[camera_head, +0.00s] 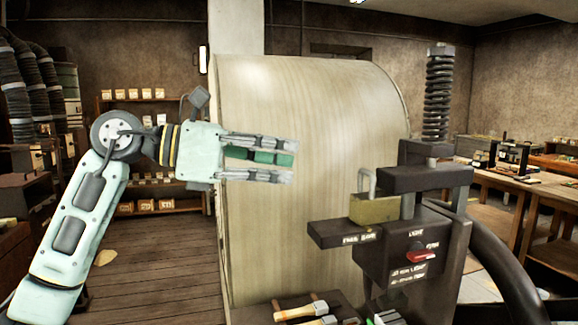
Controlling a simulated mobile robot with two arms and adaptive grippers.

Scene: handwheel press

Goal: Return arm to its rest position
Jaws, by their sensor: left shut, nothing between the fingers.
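My left arm comes in from the left, and its pale gripper (288,160) is held level in mid-air, pointing right. Its fingers are shut with nothing between them. It is in front of the large pale rounded wooden panel (310,100) in the picture, apart from the press. The dark press (395,255) stands right of the gripper, with a coil spring (438,90) on top and a red knob (417,257) on its front. A brass-coloured block (374,209) with a metal loop sits on its ledge. My right gripper is not in view.
A dark curved rim (505,275), perhaps the handwheel, is at the lower right. Wooden-handled tools (300,311) lie at the bottom edge. Shelves (165,190) with small boxes stand behind my left arm. Workbenches (545,187) are at the right. Open floor (160,265) shows at the lower left.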

